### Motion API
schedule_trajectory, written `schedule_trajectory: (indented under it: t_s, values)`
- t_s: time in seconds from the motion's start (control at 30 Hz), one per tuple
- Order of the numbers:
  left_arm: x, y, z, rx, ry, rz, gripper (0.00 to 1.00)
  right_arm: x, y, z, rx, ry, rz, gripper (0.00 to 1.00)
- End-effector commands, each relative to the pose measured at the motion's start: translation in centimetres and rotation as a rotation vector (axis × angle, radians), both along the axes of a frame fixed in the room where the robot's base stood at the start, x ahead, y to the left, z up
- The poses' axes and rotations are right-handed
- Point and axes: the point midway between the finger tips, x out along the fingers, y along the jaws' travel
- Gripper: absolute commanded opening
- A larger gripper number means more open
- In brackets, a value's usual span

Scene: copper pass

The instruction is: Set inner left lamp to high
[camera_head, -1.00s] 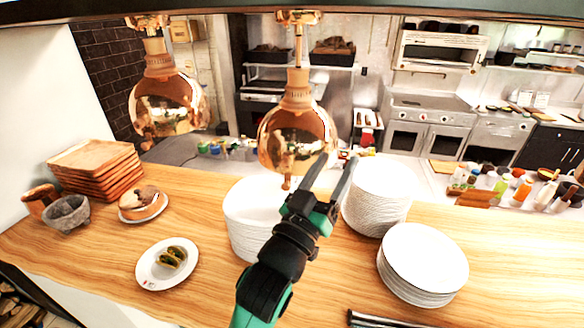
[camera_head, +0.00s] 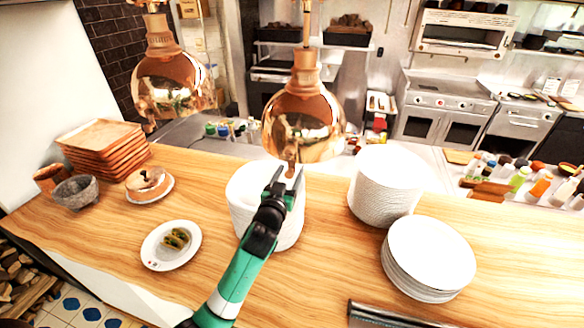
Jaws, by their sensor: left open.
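Two copper dome lamps hang over the wooden counter: one at the left (camera_head: 172,85) and one nearer the middle (camera_head: 303,122), which seems to be the inner left lamp. A small copper knob (camera_head: 291,169) hangs under the middle lamp. My left gripper (camera_head: 286,178) is open just below this lamp, with its fingertips at about the knob's height in the picture. I cannot tell whether the knob is between the fingers or touching them. My right gripper is not in view.
Plate stacks stand behind my left gripper (camera_head: 243,200) and to the right (camera_head: 385,170) (camera_head: 432,250). A plate with food (camera_head: 160,258), a bowl (camera_head: 75,192) and wooden trays (camera_head: 98,135) are at left. A dark metal bar (camera_head: 390,316) lies at the front edge.

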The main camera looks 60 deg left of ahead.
Motion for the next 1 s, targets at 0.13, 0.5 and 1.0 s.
schedule_trajectory:
  t_s: [0.13, 0.5, 1.0]
  values:
    - [1.3, 1.4, 0.0, -0.001, 0.001, 0.000, 0.61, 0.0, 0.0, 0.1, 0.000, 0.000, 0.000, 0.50]
    - [1.7, 1.8, 0.0, -0.001, -0.001, -0.001, 0.55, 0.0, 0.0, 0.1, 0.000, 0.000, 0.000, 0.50]
    - [1.7, 1.8, 0.0, 0.000, 0.000, -0.001, 0.00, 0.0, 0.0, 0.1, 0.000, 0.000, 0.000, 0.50]
